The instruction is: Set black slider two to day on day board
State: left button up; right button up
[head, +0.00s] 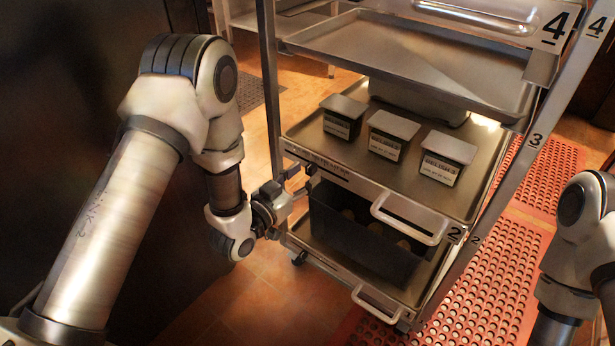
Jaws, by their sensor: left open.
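A narrow strip with small dark markings (330,168) runs along the front edge of the cart's middle shelf; it may be the day board, but its lettering is too small to read. I cannot single out black slider two; small dark parts near the strip's left end are partly covered by my gripper. My left gripper (298,186) is open at the left front corner of that shelf, close to the strip. I cannot tell whether it touches anything. My right arm shows at the right edge, with its gripper out of the picture.
The numbered metal cart has three lidded dark containers (389,135) on its middle shelf (310,129) and a dark bin (345,236) below. An empty tray (400,62) is above. Handles (405,222) stick out in front. A red perforated mat (485,275) lies at right.

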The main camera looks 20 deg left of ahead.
aim_at(287, 150)
pick_arm(q)
jog(key=shift+x, duration=0.95)
grip_shut()
jog(key=w+a, duration=0.1)
jog(key=a, duration=0.1)
jog(key=a+p, duration=0.1)
jog(key=a, duration=0.2)
jog(key=w+a, duration=0.1)
jog(key=a, duration=0.1)
jog(key=shift+w+a, duration=0.25)
jog(key=shift+w, duration=0.1)
jog(key=shift+a, duration=0.1)
grip_release()
jog(key=shift+w+a, duration=0.1)
